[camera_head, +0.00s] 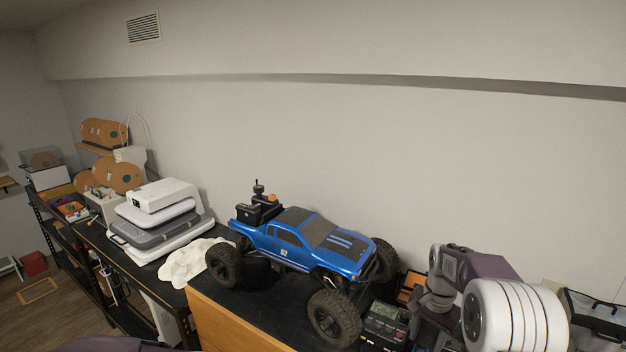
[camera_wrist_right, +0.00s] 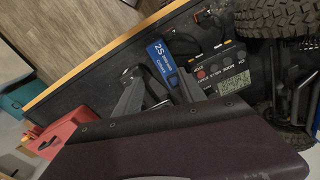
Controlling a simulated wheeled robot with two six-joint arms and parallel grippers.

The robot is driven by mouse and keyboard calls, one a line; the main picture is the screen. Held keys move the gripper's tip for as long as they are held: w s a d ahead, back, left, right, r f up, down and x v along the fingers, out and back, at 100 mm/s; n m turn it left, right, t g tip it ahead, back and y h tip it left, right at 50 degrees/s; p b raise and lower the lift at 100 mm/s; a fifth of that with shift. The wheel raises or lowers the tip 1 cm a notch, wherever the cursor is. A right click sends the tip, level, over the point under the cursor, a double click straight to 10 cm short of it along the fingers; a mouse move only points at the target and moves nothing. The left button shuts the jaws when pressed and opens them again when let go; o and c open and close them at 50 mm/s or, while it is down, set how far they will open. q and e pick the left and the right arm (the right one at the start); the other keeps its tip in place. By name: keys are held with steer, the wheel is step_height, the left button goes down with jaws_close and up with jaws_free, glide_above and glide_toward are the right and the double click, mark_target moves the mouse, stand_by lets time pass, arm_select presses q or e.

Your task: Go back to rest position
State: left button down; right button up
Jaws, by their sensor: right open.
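My right gripper (camera_wrist_right: 158,90) is open in the right wrist view, its two grey fingers apart. A blue battery pack marked 2S (camera_wrist_right: 161,62) lies on the dark bench top just beyond the fingertips; I see no grip on it. In the head view my right arm reaches in at the right, with the gripper end (camera_head: 436,305) low beside the charger; its fingertips are hard to make out there. My left gripper is not in the head view.
A blue RC crawler (camera_head: 310,238) stands on the bench. A black charger with a display (camera_head: 385,323) sits right of its front wheel, also in the right wrist view (camera_wrist_right: 225,80). A red box (camera_wrist_right: 70,133) and stacked cases (camera_head: 155,215) are nearby. The wall (camera_head: 350,130) is behind.

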steer(key=shift+n, duration=0.6)
steer(key=a+f+b, duration=0.2)
steer(key=b, duration=0.1)
steer(key=a+f+b, duration=0.2)
steer(key=f+b, duration=0.1)
steer(key=shift+s+a+f, duration=0.1)
steer(key=shift+a+f, duration=0.05)
steer(key=shift+a, duration=0.15)
arm_select(q)
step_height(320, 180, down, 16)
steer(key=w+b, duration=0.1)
steer(key=b, duration=0.7)
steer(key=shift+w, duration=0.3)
arm_select(e)
steer(key=s+a+f+n, duration=0.2)
steer(key=s+f+n, duration=0.2)
steer(key=s+f, duration=0.3)
steer(key=s+a+f+n, duration=0.3)
steer(key=s+f, duration=0.4)
steer(key=s, duration=0.3)
steer(key=shift+s+a+n+t, duration=0.2)
steer(key=shift+n+t, duration=0.2)
steer(key=shift+n, duration=0.2)
